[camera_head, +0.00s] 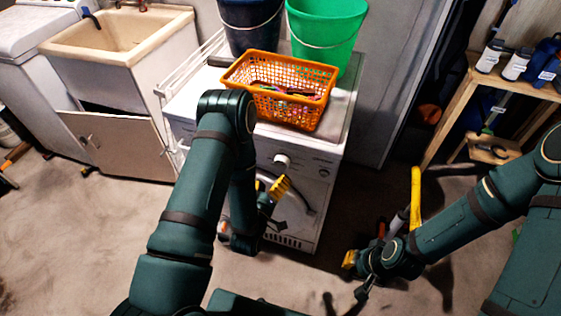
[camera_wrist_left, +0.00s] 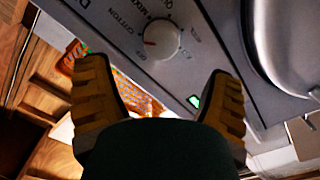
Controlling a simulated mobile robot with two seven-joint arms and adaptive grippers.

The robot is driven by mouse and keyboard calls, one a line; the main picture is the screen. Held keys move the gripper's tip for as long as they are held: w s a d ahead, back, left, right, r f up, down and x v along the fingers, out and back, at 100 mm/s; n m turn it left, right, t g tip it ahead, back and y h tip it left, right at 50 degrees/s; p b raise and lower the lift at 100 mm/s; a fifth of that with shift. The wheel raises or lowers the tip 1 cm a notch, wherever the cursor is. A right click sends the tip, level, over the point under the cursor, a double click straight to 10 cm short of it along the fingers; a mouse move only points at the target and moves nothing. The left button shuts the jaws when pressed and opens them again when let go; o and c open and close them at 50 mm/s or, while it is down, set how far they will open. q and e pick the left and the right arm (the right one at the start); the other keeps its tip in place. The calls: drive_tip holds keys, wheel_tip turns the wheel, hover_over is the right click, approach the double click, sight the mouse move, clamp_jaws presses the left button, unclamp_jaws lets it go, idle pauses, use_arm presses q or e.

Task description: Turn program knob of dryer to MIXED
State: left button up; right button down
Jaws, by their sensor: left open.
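The white dryer (camera_head: 312,160) stands in the middle, its front facing me. Its round white program knob (camera_head: 282,160) is on the front panel. In the left wrist view the knob (camera_wrist_left: 162,38) has a red mark on its left side, near the COTTON and OFF print; I cannot tell exactly which it points to. MIXED is printed close to COTTON. My left gripper (camera_head: 276,190) is in front of the dryer, below the knob. Its yellow fingers (camera_wrist_left: 157,75) are spread and empty, apart from the knob. My right gripper (camera_head: 358,272) is low at right, its jaws unclear.
An orange basket (camera_head: 308,112) with small items, a green bucket (camera_head: 330,30) and a dark bucket (camera_head: 250,28) stand on the dryer. A sink (camera_head: 120,45) is at left, a wooden shelf (camera_head: 455,105) at right. A lit green display (camera_wrist_left: 194,101) is near the knob.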

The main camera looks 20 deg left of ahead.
sight(280, 164)
use_arm(q)
drive_tip(key=w, duration=0.7)
drive_tip(key=shift+w+d+b, duration=0.1)
drive_tip(key=shift+w+b, duration=0.3)
drive_tip(key=c, duration=1.2)
